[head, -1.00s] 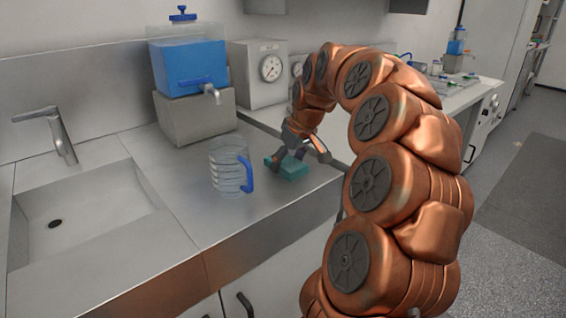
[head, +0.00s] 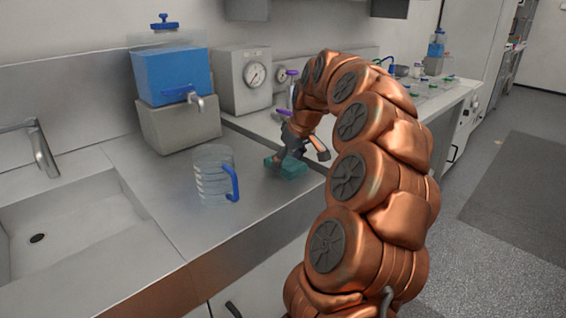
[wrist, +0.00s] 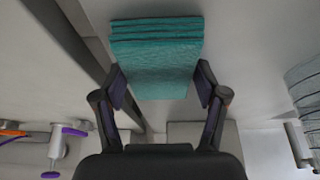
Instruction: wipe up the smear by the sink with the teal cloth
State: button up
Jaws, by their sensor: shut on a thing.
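The teal cloth (head: 291,169) is a folded block on the steel counter, right of the clear jug. It also shows in the wrist view (wrist: 157,55), between the two fingers. My gripper (head: 280,160) reaches down onto the cloth. In the wrist view my gripper (wrist: 160,88) has its fingers against both sides of the cloth's near end, shut on it. The cloth looks to be at or just above the counter; I cannot tell which. The sink (head: 75,238) is at the left. I cannot make out a smear in these frames.
A clear jug with a blue handle (head: 214,175) stands between the sink and the cloth. Behind it a blue water tank (head: 173,75) sits on a grey block (head: 180,124). A gauge box (head: 241,78) is at the back. Bare counter (head: 150,190) lies between sink and jug.

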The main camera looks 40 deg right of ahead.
jog(key=shift+d+r, duration=0.1)
jog(key=shift+d, duration=0.75)
jog(key=shift+r+p, duration=1.6)
jog(key=shift+r, duration=1.4)
jog(key=shift+r, duration=0.1)
jog(key=shift+r+p, duration=0.8)
jog(key=shift+r, duration=0.65)
